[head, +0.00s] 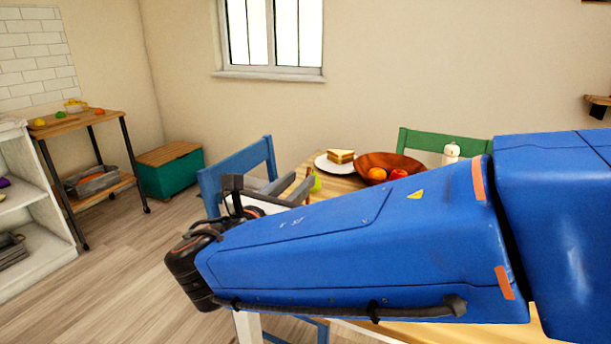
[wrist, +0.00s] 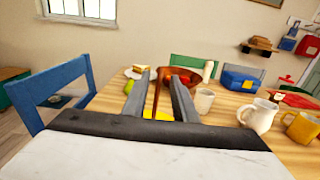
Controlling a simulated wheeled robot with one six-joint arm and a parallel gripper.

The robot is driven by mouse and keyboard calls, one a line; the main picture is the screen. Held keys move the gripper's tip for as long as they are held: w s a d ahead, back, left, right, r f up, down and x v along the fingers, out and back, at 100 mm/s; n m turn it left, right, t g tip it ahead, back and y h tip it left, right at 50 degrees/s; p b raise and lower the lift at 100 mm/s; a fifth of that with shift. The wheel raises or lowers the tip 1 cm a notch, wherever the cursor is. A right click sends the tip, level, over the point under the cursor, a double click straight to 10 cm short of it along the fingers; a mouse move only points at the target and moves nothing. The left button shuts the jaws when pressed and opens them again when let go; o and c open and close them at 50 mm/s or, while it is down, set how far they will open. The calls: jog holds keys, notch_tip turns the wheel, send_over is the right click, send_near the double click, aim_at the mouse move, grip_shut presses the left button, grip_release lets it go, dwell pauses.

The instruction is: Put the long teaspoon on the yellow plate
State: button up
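My gripper (wrist: 157,82) is open, with its two grey fingers apart, and reaches over the near side of the table; it also shows in the head view (head: 290,188). A thin brown stick-like thing (wrist: 156,95), perhaps the long teaspoon, shows between the fingers with a gap on both sides. I cannot tell its height or whether it lies on the table. A yellow patch (wrist: 162,114), likely part of the yellow plate, shows low between the fingers. The rest of it is hidden by my gripper.
A brown bowl of fruit (head: 362,162) and a white plate with cake (head: 322,163) stand farther back. A white mug (wrist: 205,101), white jug (wrist: 260,115) and yellow mug (wrist: 303,127) stand to the right. A blue chair (wrist: 58,93) is at the left.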

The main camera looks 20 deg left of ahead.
jog(key=s, duration=0.6)
jog(key=shift+a, duration=0.25)
